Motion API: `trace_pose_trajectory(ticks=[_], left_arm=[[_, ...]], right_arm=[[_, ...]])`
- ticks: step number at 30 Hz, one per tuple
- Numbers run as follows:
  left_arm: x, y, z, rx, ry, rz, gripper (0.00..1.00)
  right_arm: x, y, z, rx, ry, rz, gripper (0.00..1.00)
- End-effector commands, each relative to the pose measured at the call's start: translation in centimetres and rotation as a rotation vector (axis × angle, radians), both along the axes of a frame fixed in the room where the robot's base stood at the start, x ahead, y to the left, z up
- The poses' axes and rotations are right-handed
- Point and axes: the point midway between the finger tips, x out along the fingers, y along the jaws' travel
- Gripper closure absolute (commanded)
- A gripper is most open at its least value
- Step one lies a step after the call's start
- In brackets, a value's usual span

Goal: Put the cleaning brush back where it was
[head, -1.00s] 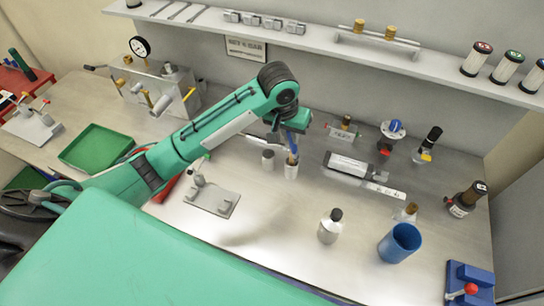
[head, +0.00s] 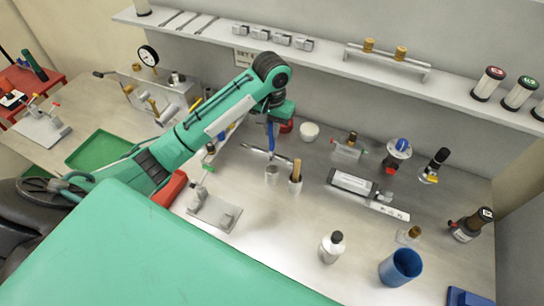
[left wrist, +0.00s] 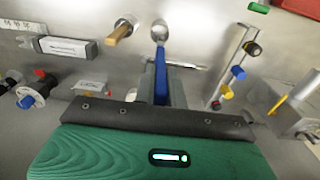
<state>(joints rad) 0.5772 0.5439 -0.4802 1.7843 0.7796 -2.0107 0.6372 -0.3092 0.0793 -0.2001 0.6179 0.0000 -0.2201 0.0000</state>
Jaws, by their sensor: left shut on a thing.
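My left gripper (head: 272,122) is shut on a slim blue thing (head: 271,138), which looks like the cleaning brush. It points down from the fingers towards a small grey pot (head: 271,175). In the left wrist view the blue brush (left wrist: 161,75) stands between the fingers, with the round metallic pot (left wrist: 159,29) just past its far end. I cannot tell whether they touch, and the brush's tip is not clear. Beside the pot, to the right, a small white cup (head: 295,187) holds a wooden-handled tool (head: 296,171). My right gripper is not in view.
A grey clamp plate (head: 214,211) lies in front left. A white-and-black device (head: 352,184), a silver bottle (head: 331,248) and a blue cup (head: 400,267) stand to the right. A shelf (head: 330,62) runs above the back.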

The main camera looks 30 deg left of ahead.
Motion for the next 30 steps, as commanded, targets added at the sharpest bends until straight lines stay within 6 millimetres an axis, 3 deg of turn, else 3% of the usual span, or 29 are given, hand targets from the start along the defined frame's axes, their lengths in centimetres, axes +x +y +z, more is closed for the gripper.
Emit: trace_pose_trajectory(ticks=[1,6,12,22,30], left_arm=[[-0.2,-0.2,-1.5,-0.005,0.008,0.001,1.00],[-0.2,-0.2,-4.4,-0.006,0.007,0.002,1.00],[0.0,-0.2,-6.5,-0.005,0.001,0.002,1.00],[-0.1,-0.1,-10.0,-0.001,0.004,0.001,1.00],[0.0,0.0,-12.6,0.001,0.002,0.000,1.00]], right_arm=[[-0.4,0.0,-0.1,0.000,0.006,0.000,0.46],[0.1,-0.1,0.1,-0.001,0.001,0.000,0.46],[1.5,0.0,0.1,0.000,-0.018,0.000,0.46],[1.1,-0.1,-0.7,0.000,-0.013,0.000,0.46],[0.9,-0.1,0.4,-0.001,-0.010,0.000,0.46]])
